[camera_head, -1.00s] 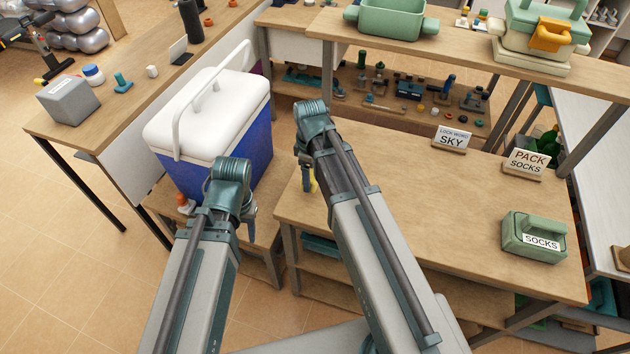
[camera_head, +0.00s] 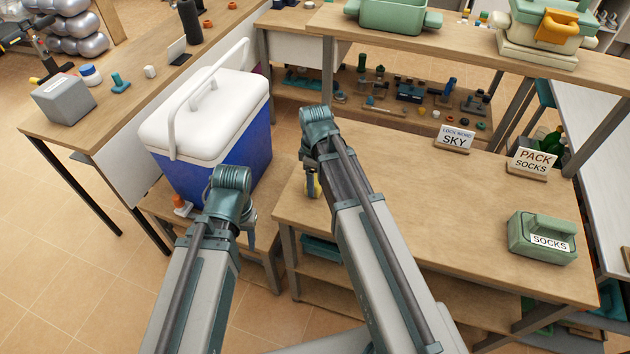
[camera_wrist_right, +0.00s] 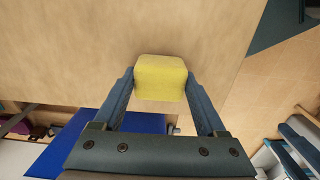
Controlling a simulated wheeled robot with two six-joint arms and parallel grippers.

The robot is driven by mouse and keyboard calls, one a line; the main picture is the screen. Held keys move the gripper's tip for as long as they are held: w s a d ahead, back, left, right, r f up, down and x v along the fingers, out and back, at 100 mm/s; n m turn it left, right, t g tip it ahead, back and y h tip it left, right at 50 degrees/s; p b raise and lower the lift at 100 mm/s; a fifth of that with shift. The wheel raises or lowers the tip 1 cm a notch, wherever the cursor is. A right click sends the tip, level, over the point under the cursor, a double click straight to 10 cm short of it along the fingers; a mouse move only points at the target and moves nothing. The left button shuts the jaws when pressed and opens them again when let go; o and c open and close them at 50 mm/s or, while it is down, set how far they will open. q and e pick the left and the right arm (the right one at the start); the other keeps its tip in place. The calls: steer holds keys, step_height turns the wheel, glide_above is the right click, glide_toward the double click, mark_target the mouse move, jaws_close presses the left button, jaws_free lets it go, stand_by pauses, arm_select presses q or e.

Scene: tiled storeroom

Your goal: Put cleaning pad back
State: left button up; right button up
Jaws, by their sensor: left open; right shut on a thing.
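The yellow cleaning pad (camera_wrist_right: 160,78) is a small block with rounded corners, held between the fingertips of my right gripper (camera_wrist_right: 158,95). In the right wrist view it is over the wooden bench top; I cannot tell whether it touches the wood. In the head view the right gripper (camera_head: 312,185) points down at the bench's left end, and only a bit of yellow shows behind my arm. My left gripper (camera_head: 249,232) hangs open and empty in front of the cooler, partly hidden by its own wrist.
The wooden bench (camera_head: 430,210) is mostly clear. It carries a "SKY" sign (camera_head: 454,138), a "PACK SOCKS" sign (camera_head: 533,162) and a green "SOCKS" box (camera_head: 542,240). A blue and white cooler (camera_head: 215,135) stands on a low stand at left. A raised shelf (camera_head: 450,48) runs behind.

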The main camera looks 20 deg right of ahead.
steer(key=o, duration=1.1)
steer(key=shift+f, duration=0.15)
steer(key=shift+o, duration=0.2)
step_height(320, 180, up, 12)
steer(key=r+p, duration=0.1)
steer(key=p, duration=1.1)
steer(key=s+a+m+h, duration=0.1)
steer(key=s+a+m, duration=0.6)
steer(key=s+a, duration=0.3)
steer(key=s, duration=0.4)
steer(key=shift+s+a+f, duration=0.15)
steer(key=shift+a+f, duration=0.1)
